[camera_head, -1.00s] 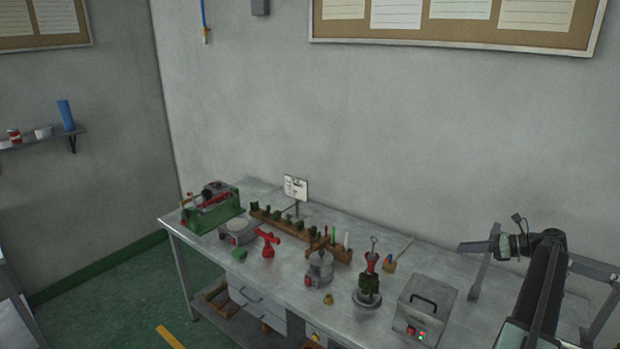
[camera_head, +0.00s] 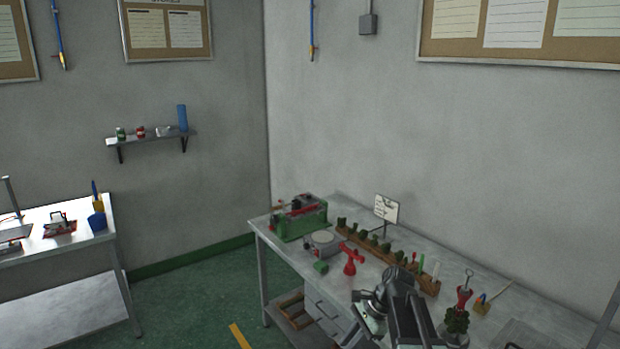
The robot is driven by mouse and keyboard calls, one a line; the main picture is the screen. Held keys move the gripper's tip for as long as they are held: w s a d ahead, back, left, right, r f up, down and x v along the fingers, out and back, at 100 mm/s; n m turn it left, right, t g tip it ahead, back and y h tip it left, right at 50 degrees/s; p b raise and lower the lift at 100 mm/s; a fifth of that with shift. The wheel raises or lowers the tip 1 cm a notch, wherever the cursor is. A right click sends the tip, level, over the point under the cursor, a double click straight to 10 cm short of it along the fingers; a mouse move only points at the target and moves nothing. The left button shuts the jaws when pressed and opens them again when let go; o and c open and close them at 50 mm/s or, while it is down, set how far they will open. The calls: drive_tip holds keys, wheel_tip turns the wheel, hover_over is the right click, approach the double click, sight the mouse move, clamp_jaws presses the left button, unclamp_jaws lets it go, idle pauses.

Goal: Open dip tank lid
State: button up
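A grey metal box (camera_head: 520,336), which I take to be the dip tank, is at the bottom right on the bench, cut off by the frame edge. My arm hides the small metal pot's place on the bench.
The metal bench (camera_head: 345,207) carries a green machine (camera_head: 300,220), a round-topped scale (camera_head: 322,240), a red clamp-like tool (camera_head: 351,260), a wooden rack (camera_head: 385,262) and a sign (camera_head: 386,209). A dark green wax tree (camera_head: 457,322) stands near my arm. Green floor is open at left.

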drive_tip(key=s+f+n+h, duration=0.3)
drive_tip(key=s+n, duration=0.3)
drive_tip(key=s, duration=0.1)
drive_tip(key=d+n+h, duration=0.1)
drive_tip(key=d+n, duration=0.1)
drive_tip(key=d+n+h, duration=0.1)
drive_tip(key=n, duration=0.2)
drive_tip(key=s+d+n, duration=0.1)
drive_tip(key=d+n, duration=0.1)
drive_tip(key=shift+d+f+n+t+h, duration=0.25)
drive_tip(key=shift+d+n+t+h, duration=0.05)
drive_tip(key=shift+n+t+h, duration=0.1)
